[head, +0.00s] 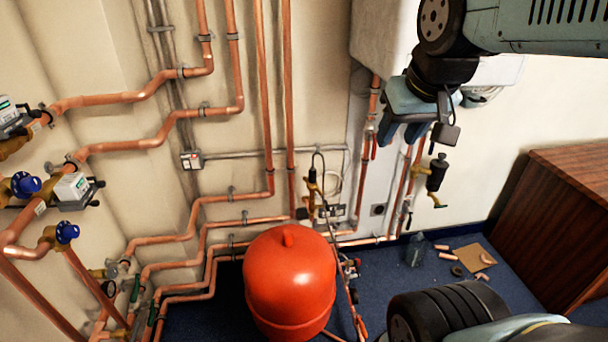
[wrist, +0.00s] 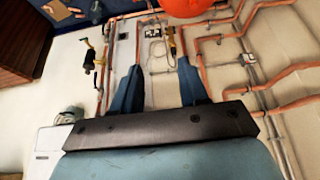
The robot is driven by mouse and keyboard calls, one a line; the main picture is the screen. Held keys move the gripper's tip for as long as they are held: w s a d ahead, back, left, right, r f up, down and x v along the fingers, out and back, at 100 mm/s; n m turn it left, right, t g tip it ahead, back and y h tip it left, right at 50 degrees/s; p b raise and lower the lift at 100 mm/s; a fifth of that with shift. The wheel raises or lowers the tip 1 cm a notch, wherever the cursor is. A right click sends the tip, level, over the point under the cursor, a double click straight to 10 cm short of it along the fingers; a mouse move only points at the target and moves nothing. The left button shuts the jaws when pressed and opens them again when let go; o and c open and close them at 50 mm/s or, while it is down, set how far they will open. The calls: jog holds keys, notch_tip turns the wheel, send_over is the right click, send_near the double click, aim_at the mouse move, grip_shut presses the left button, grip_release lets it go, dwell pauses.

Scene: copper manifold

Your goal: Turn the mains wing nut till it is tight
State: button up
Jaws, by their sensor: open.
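My gripper (head: 398,138) is open and empty in front of the wall pipes, below the white boiler. In the wrist view its two blue fingers (wrist: 160,66) stand wide apart with pipes and wall behind them. I cannot pick out a wing nut for certain in either view. A brass fitting (head: 313,184) with a thin black loop above it sits on the pipes left of my gripper; a brass fitting also shows beyond the fingers in the wrist view (wrist: 171,42). A black cylinder (head: 437,172) with brass-coloured parts hangs right of my gripper, apart from it.
A red tank (head: 290,281) stands on the blue carpet. Copper pipes (head: 160,140) and valves with blue knobs (head: 67,232) cover the left wall. The white boiler (head: 382,38) hangs above. A wooden cabinet (head: 555,215) stands at right. Loose pipe pieces (head: 466,288) lie on the floor.

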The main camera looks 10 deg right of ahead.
jog(key=shift+n+g, duration=0.3)
jog(key=shift+g, duration=0.1)
jog(key=w+r, duration=0.1)
jog(key=w, duration=0.5)
jog(key=w+r, duration=0.1)
jog(key=w, duration=0.2)
jog(key=shift+a+r, duration=0.1)
jog(key=shift+r, duration=0.2)
jog(key=shift+c, duration=0.5)
jog(key=w+a+f+n+g, duration=0.1)
jog(key=w+f, duration=0.3)
jog(key=w, duration=0.8)
jog(key=w+a+f+n+g, duration=0.1)
jog(key=w+f, duration=0.3)
jog(key=w, duration=0.8)
jog(key=w+a+f+n+g, duration=0.1)
jog(key=w+f, duration=0.3)
jog(key=w, duration=0.7)
jog(key=w+a+f+g, duration=0.1)
jog(key=w+f, duration=0.4)
jog(key=f, duration=0.4)
jog(key=w+a+f+n, duration=0.1)
jog(key=w+f, duration=0.4)
jog(key=f, duration=0.4)
jog(key=w+a+f+g, duration=0.1)
jog(key=w+f, duration=0.4)
jog(key=f, duration=0.3)
notch_tip(320, 180, down, 14)
jog(key=shift+s+d+r, duration=0.1)
grip_shut()
